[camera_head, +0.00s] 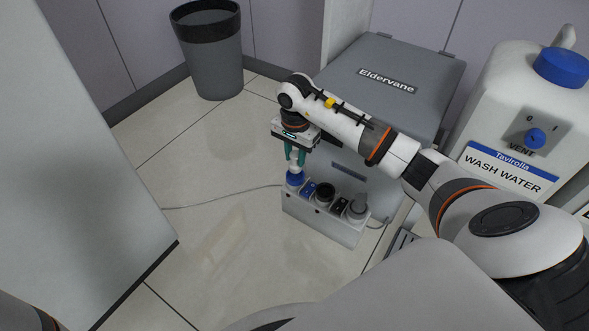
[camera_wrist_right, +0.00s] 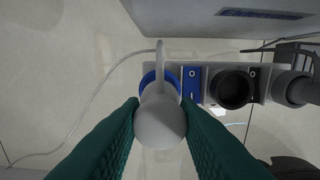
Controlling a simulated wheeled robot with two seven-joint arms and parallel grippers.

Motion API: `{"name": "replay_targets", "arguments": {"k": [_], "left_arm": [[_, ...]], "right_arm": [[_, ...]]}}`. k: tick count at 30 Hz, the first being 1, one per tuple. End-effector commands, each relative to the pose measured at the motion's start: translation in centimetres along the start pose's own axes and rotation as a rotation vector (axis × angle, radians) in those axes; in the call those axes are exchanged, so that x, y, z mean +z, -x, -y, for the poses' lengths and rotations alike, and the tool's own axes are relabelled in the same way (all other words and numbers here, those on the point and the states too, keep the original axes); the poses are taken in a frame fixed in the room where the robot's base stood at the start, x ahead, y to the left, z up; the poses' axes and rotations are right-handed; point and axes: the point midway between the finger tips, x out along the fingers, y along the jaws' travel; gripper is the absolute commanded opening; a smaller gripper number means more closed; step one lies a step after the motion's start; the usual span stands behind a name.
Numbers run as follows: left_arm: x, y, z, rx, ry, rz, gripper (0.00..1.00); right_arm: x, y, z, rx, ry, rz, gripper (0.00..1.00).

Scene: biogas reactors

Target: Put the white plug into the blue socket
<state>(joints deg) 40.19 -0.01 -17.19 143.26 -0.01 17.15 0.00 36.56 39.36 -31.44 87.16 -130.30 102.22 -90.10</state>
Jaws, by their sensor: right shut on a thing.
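The white plug (camera_head: 293,171) is between the teal fingers of my right gripper (camera_head: 294,158), which is shut on it. In the right wrist view the plug (camera_wrist_right: 160,122) fills the space between the fingertips (camera_wrist_right: 160,115). The blue socket (camera_head: 295,181) is at the left end of a pale socket strip (camera_head: 322,224), directly under the plug. In the wrist view the socket's blue rim (camera_wrist_right: 148,79) shows around the plug's far side. The plug hides the socket opening, so I cannot tell how deep it sits. My left gripper is not in view.
The strip also has a black socket (camera_head: 325,192), switches and a grey plug (camera_head: 357,208). A grey cabinet (camera_head: 400,85) stands behind it, and a wash water tank (camera_head: 510,120) at the right. A bin (camera_head: 208,60) stands at the back. The floor left of the strip is clear except for a thin cable.

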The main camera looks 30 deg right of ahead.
Motion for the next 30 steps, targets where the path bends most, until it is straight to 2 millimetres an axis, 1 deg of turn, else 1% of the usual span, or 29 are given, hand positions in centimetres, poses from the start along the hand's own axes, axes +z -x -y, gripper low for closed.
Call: {"name": "replay_targets", "arguments": {"k": [3,6,8,15,22,23,24,26,30], "left_arm": [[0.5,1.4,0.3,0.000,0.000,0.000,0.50],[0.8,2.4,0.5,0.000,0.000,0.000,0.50],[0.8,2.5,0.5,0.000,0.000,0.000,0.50],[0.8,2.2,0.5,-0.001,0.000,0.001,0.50],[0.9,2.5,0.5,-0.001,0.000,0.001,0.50],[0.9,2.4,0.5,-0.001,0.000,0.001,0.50],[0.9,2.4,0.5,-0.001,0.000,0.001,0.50],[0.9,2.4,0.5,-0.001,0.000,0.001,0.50],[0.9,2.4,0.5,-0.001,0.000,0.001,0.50]], "right_arm": [[-0.1,-1.9,0.0,0.000,0.000,-0.002,0.04],[-0.1,-3.4,0.0,0.000,0.000,-0.002,0.04],[0.0,-3.6,0.0,0.001,0.000,0.000,0.04],[0.0,-3.3,0.0,0.000,0.001,0.001,0.04],[0.0,-4.0,0.0,-0.001,0.001,0.000,0.04],[0.0,-4.0,0.0,-0.001,0.001,0.000,0.33],[0.0,-3.9,0.0,0.000,0.001,0.000,0.40],[0.0,-3.9,0.0,0.000,0.001,0.000,0.50],[0.0,-3.9,0.0,0.000,0.001,0.000,0.50]]}}
